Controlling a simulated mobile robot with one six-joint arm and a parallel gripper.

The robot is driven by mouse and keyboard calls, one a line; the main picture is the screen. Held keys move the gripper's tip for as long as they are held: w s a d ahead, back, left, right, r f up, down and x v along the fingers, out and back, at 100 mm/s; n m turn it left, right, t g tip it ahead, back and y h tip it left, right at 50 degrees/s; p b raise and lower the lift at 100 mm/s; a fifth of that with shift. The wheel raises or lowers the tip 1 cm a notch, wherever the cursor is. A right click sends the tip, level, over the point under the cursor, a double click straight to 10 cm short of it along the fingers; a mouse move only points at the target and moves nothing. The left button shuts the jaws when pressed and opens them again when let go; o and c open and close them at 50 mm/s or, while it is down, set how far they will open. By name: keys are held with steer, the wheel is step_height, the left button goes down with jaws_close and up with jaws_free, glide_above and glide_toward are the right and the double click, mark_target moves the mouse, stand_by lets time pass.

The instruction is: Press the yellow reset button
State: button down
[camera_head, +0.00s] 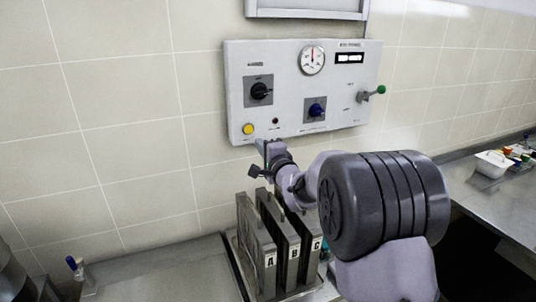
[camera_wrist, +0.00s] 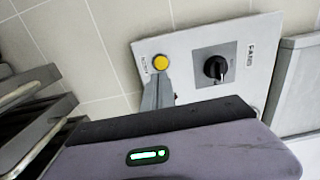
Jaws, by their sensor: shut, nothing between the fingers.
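The yellow button (camera_head: 248,129) is at the lower left corner of the white control panel (camera_head: 232,90) on the tiled wall. In the wrist view the yellow button (camera_wrist: 161,62) shows whole, just beyond the tips of my gripper (camera_wrist: 157,76). My gripper (camera_head: 262,146) is shut and empty. In the head view it is slightly below and to the right of the button, near the panel's lower edge. I cannot tell whether the fingertips touch the panel or the button; a small gap seems to show.
Upright metal plates marked A, B and C (camera_head: 258,245) stand below my arm. A white container (camera_head: 492,163) is on the right counter.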

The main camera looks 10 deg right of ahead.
steer(key=s, duration=0.1)
steer(key=s+d, duration=0.1)
steer(key=s, duration=0.1)
steer(key=shift+s+d+r, duration=0.1)
steer(key=shift+s+r, duration=0.05)
steer(key=shift+s, duration=0.15)
steer(key=s+a+f+n+g+b, duration=0.1)
steer(key=s+f+n+g+b, duration=0.2)
steer(key=s, duration=1.2)
steer(key=s+a+f+n+g+h+b, duration=0.1)
steer(key=s+f+n+g+b, duration=0.3)
steer(key=s+f, duration=0.6)
steer(key=s+a+f+n+g+b, duration=0.1)
steer(key=s+f+n+g+b, duration=0.3)
steer(key=s, duration=1.5)
step_height(320, 180, down, 3)
steer(key=shift+s+a+f+g+b, duration=0.15)
steer(key=shift+s+a+g+b, duration=0.25)
steer(key=shift+b, duration=0.65)
